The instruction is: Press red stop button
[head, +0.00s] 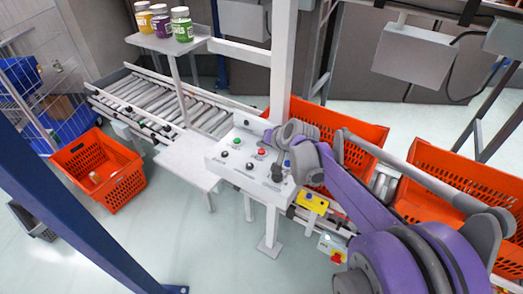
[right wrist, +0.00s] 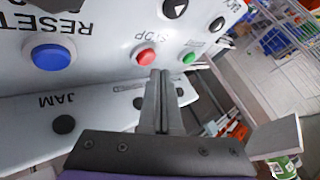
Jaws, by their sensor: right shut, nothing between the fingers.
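The red stop button (head: 261,152) sits on the white control panel (head: 232,177) in the head view. It also shows in the right wrist view (right wrist: 146,57), beside the upside-down word STOP. My right gripper (right wrist: 161,72) is shut and empty. In the right wrist view its fingertips appear just below and to the right of the red button; I cannot tell whether they touch the panel. In the head view the purple right arm reaches in from the right, with the gripper over the panel's right part. My left gripper is not in view.
Near the red button are a green button (right wrist: 188,58), a blue reset button (right wrist: 51,57) and a black jam button (right wrist: 64,124). A white post (head: 284,65) rises behind the panel. Orange totes (head: 97,167) stand around the roller conveyor (head: 157,95). A shelf holds several bottles.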

